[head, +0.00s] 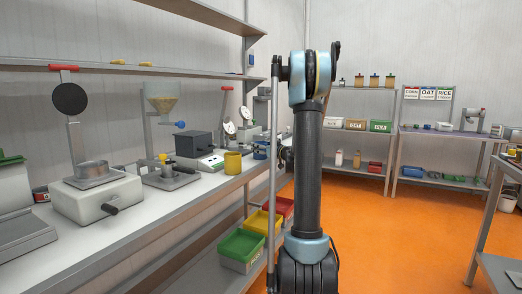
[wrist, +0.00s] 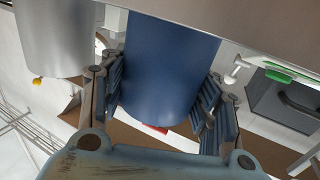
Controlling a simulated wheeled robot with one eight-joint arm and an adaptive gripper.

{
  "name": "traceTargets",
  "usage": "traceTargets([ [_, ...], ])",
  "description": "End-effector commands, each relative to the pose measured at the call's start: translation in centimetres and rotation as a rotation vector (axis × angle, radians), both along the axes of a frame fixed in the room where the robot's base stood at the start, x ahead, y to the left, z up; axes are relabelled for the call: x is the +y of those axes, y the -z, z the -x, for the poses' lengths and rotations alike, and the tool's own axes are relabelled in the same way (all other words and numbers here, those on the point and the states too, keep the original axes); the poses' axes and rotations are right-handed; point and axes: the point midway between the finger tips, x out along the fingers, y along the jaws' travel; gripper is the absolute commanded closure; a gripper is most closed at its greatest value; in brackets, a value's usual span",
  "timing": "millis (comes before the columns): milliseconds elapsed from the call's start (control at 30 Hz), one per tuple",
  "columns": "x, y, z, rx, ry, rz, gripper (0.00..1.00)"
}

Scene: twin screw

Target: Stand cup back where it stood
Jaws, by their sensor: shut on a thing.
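In the wrist view a dark blue cup (wrist: 168,62) fills the space between the two fingers of my gripper (wrist: 163,98). The padded fingers press on its left and right sides. The cup's upper part is cut off by the frame and a pale band. In the head view my upright arm hides most of the gripper. A small blue shape (head: 261,150) shows at the bench's far end, left of my arm; I cannot tell whether it is the cup or part of my gripper.
A yellow cup (head: 233,163) stands on the bench near its front edge. Dial gauges (head: 229,128) and a dark box (head: 193,144) stand close by. In the wrist view a silver cylinder (wrist: 52,42) is left of the cup and a grey box (wrist: 282,105) right. Coloured bins (head: 241,246) sit below.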

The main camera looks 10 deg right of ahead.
Motion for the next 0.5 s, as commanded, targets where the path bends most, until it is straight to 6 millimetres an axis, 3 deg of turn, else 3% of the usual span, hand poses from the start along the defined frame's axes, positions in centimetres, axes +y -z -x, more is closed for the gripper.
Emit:
traceTargets([
  [233,-0.02,0.1,-0.02,0.0,0.0,0.0,0.72],
  [267,-0.03,0.1,-0.02,0.0,0.0,0.0,0.39],
  [333,-0.03,0.09,-0.02,0.0,0.0,0.0,0.23],
  [500,-0.03,0.08,-0.02,0.0,0.0,0.0,0.23],
])
